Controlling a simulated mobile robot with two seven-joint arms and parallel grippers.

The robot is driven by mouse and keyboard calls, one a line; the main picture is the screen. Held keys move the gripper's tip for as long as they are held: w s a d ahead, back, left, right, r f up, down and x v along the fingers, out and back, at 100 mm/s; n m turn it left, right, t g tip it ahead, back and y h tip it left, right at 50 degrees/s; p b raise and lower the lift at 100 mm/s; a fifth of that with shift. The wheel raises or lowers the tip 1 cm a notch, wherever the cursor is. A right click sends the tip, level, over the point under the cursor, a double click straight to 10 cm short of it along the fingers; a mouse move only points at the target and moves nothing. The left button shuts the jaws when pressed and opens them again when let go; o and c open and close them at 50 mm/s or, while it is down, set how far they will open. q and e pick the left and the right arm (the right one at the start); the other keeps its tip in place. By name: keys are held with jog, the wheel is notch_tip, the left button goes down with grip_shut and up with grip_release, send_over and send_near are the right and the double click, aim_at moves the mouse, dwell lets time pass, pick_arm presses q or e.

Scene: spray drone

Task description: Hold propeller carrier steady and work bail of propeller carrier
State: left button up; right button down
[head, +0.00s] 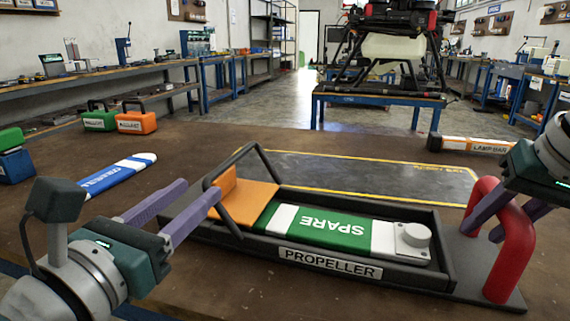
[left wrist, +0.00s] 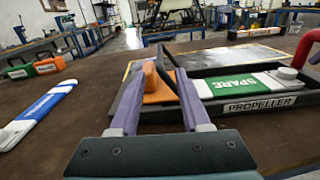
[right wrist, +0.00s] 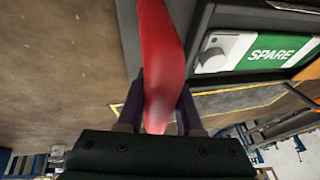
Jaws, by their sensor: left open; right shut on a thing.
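The propeller carrier (head: 462,265) is a dark tray labelled PROPELLER on the brown table, holding a green and white SPARE propeller (head: 330,228). Its red handle (head: 512,252) stands at the right end. My right gripper (head: 484,210) is shut on that handle; the right wrist view shows the red handle (right wrist: 160,70) between the fingers. The dark bail (head: 230,221) stands raised and tilted over the orange block (head: 245,198) at the left end. My left gripper (head: 200,188) is open beside the bail; in the left wrist view the bail (left wrist: 178,77) appears close to the fingertips, contact unclear.
A blue and white bar (head: 118,176) lies left of my left gripper. Green (head: 100,120) and orange (head: 136,122) cases stand at the back left. A yellow-outlined dark mat (head: 400,178) lies behind the carrier. A LAMP BAR (head: 472,145) lies at the back right.

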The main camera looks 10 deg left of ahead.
aim_at(224, 162)
pick_arm(q)
jog(key=w, duration=0.8)
jog(key=shift+w+d, duration=0.4)
jog(key=shift+c, duration=0.4)
grip_shut()
jog(key=shift+a, duration=0.1)
jog(key=shift+a, duration=0.2)
